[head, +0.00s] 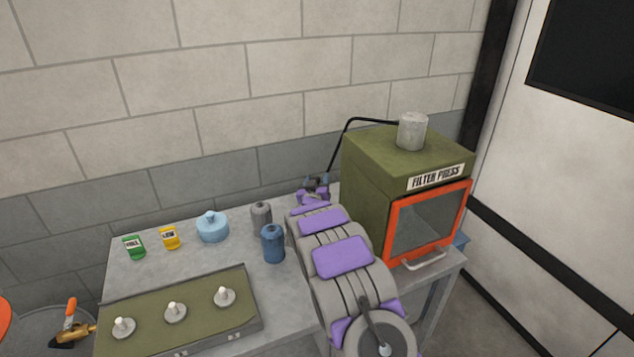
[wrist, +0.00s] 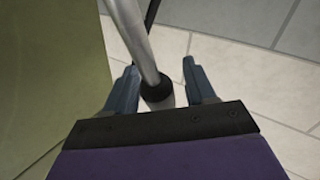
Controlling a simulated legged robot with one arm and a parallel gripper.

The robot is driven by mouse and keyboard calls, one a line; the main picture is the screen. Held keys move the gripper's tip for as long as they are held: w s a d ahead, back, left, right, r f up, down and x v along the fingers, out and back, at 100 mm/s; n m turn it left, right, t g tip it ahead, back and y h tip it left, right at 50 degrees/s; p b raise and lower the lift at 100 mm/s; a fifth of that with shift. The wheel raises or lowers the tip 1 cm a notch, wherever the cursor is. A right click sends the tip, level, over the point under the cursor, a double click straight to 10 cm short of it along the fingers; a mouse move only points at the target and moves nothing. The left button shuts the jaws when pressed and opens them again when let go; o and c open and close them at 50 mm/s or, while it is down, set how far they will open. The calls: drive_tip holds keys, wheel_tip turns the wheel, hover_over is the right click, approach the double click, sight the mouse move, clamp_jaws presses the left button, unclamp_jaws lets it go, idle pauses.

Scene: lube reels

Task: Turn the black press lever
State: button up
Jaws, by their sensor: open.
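The green filter press (head: 378,175) stands on the right of the table. Its black lever (head: 347,135) runs left from the top, bends, and slopes down toward my gripper (head: 316,181), beside the press's left side. In the wrist view my gripper (wrist: 160,68) is open, with a finger on each side of a rod (wrist: 134,38) that looks grey there and has a black end piece. The rod seems to be the lever's lower part. It lies nearer the left finger; I cannot tell whether they touch. The press's green side (wrist: 45,75) fills the left of the wrist view.
A grey jar (head: 261,216), a blue jar (head: 273,244) and a light-blue lidded pot (head: 212,228) stand left of my arm. Green (head: 134,247) and yellow (head: 170,238) containers stand farther left. A green panel (head: 190,312) with white knobs lies in front. The block wall is behind.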

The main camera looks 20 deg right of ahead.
clamp_jaws()
idle(0.3)
